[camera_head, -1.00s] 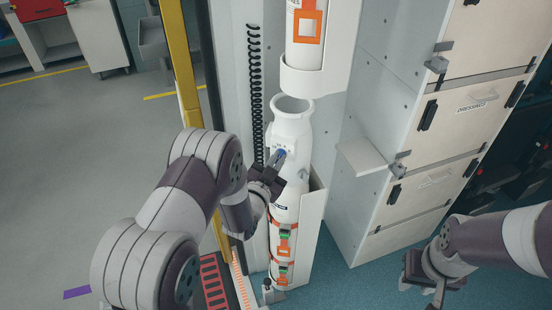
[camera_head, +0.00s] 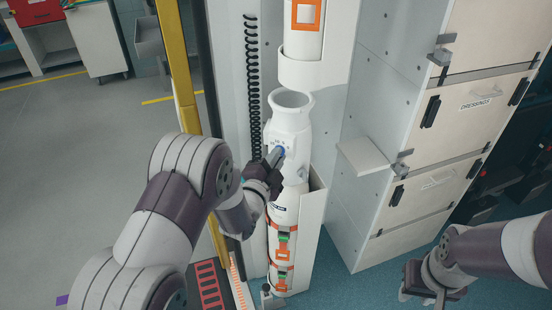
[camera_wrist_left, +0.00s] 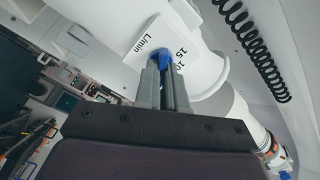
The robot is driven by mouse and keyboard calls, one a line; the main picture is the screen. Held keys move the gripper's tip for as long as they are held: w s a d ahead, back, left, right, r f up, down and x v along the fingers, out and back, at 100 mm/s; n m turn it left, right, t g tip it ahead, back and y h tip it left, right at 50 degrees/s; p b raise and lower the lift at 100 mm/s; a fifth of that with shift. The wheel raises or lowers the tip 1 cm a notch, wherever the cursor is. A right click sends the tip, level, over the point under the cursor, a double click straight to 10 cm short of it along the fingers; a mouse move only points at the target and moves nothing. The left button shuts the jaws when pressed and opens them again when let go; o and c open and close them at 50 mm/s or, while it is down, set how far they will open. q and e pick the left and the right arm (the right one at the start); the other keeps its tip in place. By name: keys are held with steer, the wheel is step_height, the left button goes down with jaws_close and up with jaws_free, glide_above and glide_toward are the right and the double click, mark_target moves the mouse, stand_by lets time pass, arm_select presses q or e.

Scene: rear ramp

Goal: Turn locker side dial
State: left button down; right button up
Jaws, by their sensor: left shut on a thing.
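The blue dial (camera_head: 279,151) is on the side of a white cylindrical unit (camera_head: 290,122) that stands in a narrow white locker. My left gripper (camera_head: 273,160) reaches it from the lower left and is shut on the dial. In the left wrist view the dial (camera_wrist_left: 161,54) shows between the fingertips (camera_wrist_left: 161,68), which hide part of it. A scale with "L/min" and "15" is printed beside it. My right gripper (camera_head: 434,284) is at the lower right, away from the unit; its fingers are too unclear to tell open or shut.
A white bottle with orange straps (camera_head: 284,222) stands below the unit. A second cylinder (camera_head: 303,45) hangs above. A coiled black cord (camera_head: 252,90) and yellow post (camera_head: 176,70) are to the left. A drawer cabinet (camera_head: 465,105) with a small ledge (camera_head: 362,155) is to the right.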

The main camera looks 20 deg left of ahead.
arm_select(q)
steer(key=shift+w+r, duration=0.1)
steer(key=shift+r, duration=0.15)
steer(key=c, duration=1.2)
jaws_free()
steer(key=shift+a, duration=0.1)
steer(key=shift+f, duration=0.2)
steer(key=shift+s, duration=0.2)
